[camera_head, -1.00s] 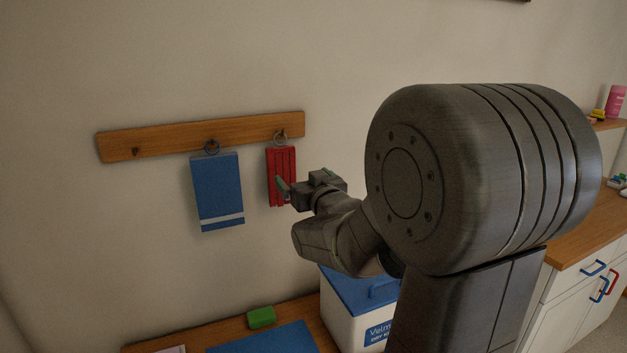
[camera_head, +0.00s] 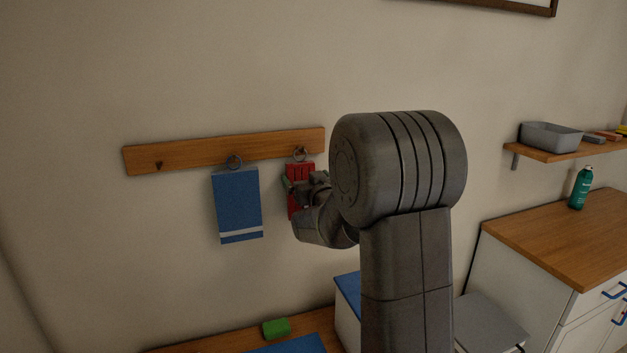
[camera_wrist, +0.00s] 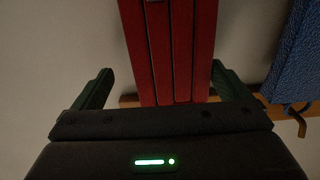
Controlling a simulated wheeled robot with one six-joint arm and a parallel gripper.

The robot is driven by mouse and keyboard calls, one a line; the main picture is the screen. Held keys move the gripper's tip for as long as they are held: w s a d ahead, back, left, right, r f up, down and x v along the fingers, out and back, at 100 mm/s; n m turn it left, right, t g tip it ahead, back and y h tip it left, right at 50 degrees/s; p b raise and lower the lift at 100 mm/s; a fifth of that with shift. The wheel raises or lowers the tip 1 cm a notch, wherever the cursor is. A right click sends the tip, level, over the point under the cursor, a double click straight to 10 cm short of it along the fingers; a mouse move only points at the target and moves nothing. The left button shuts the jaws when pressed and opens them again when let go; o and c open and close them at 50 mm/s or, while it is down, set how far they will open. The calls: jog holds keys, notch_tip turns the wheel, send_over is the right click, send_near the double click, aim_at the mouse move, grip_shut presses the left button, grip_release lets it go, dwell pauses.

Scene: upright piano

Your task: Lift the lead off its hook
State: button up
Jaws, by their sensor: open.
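The red lead (camera_head: 300,170) hangs by a ring from the right hook of the wooden rail (camera_head: 190,154). It looks like a bundle of flat red strips. My gripper (camera_head: 297,188) is at the lead in the head view and hides part of its middle. In the wrist view the red strips (camera_wrist: 172,45) lie between my two green-tipped fingers (camera_wrist: 160,88). The fingers stand apart on either side, with a gap at the left finger; the right finger is close to the red edge. The lead's ring and hook are out of the wrist view.
A blue towel (camera_head: 237,203) hangs from the middle hook, close left of the lead; its edge shows in the wrist view (camera_wrist: 300,55). The left hook (camera_head: 159,165) is bare. Below are a green block (camera_head: 276,328) and a blue-lidded box (camera_head: 348,290). A cabinet (camera_head: 560,240) stands right.

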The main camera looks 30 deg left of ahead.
jog(key=c, duration=1.1)
jog(key=shift+r, duration=0.2)
jog(key=shift+r+p, duration=0.4)
jog(key=shift+r, duration=0.6)
jog(key=shift+s+d, duration=0.1)
jog(key=shift+b+v, duration=1.3)
jog(key=shift+v, duration=0.6)
jog(key=shift+b+v, duration=0.5)
jog(key=shift+v, duration=0.5)
